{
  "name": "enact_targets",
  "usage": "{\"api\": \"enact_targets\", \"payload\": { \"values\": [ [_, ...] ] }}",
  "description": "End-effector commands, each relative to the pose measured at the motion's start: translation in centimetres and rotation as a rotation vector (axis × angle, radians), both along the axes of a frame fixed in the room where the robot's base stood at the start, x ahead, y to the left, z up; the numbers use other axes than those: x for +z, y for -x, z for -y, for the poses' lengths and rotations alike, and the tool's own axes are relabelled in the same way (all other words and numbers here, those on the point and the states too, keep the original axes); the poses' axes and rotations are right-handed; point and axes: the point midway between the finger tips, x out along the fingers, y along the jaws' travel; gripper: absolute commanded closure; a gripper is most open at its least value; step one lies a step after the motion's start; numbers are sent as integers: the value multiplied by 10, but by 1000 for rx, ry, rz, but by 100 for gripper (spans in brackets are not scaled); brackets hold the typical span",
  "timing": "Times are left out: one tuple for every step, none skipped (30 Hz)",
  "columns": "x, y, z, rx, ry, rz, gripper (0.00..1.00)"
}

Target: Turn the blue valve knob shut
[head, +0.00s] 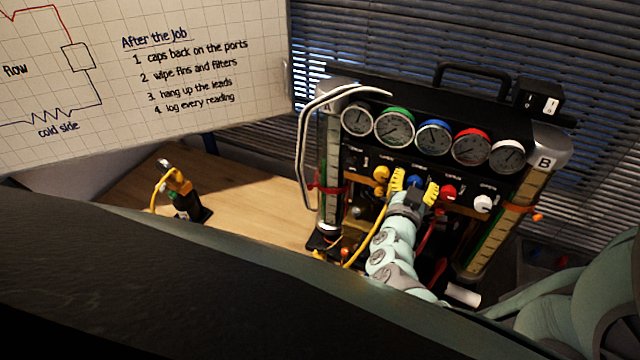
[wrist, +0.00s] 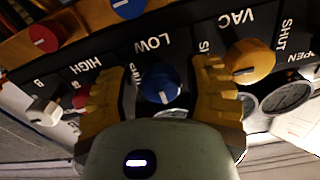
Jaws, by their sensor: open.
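The blue valve knob (wrist: 160,82) sits under the LOW label in the wrist view, with a white pointer mark near its lower edge. In the head view it (head: 415,180) shows in the knob row below the gauges, partly hidden by my gripper. My gripper (head: 414,187) is open, with its yellow fingers on either side of this knob. In the wrist view the fingers of my gripper (wrist: 159,73) flank the knob with gaps on both sides. How deep the fingertips reach along the knob is hard to tell.
A yellow knob (head: 381,172) is close beside one finger, and a red knob (head: 449,192) is close beside the other. A white knob (head: 483,203) is farther right. Several gauges (head: 433,138) sit above. A yellow hose (head: 366,238) runs beside my arm.

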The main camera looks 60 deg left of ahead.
Motion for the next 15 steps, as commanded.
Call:
{"api": "enact_targets", "payload": {
  "values": [
    [0,2,-1,4,0,0,50],
    [0,2,-1,4,0,0,50],
    [0,2,-1,5,1,-1,50],
    [0,2,-1,5,1,-1,50],
    [0,2,-1,5,1,-1,50],
    [0,2,-1,5,1,-1,48],
    [0,2,-1,5,1,-1,51],
    [0,2,-1,5,1,0,54],
    [0,2,-1,5,1,0,58],
    [0,2,-1,5,1,0,61],
    [0,2,-1,5,1,0,64],
    [0,2,-1,4,2,-1,69],
    [0,2,-1,4,2,-1,72],
    [0,2,-1,4,2,-1,75],
    [0,2,-1,4,2,-1,79]
  ]
}}
